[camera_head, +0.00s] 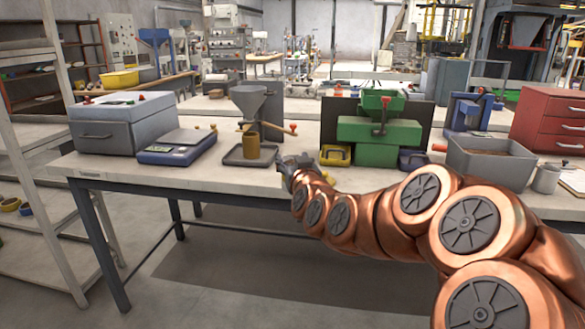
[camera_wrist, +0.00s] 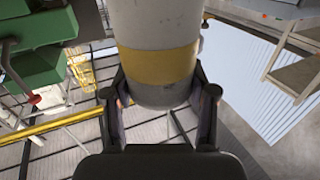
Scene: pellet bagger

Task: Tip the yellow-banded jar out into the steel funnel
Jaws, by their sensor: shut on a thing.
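The yellow-banded jar (camera_wrist: 158,28) is a pale grey cylinder with a yellow band, filling the upper middle of the wrist view. My gripper (camera_wrist: 163,98) is shut on it, with one dark finger on each side near its rounded end. In the head view my gripper (camera_head: 292,163) is low over the front of the bench, right of the steel funnel (camera_head: 249,100). The jar is not clear there, and I cannot tell its tilt or contents. The funnel stands above a tan cup (camera_head: 251,146) on a dark tray (camera_head: 236,160), apart from my gripper.
A blue scale (camera_head: 177,147) and grey box unit (camera_head: 122,125) stand left of the funnel. A green machine (camera_head: 377,132) with a yellow bin (camera_head: 335,155) stands to the right. A red-tipped lever (camera_head: 280,128) projects beside the funnel. A grey bin (camera_head: 487,160) is further right.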

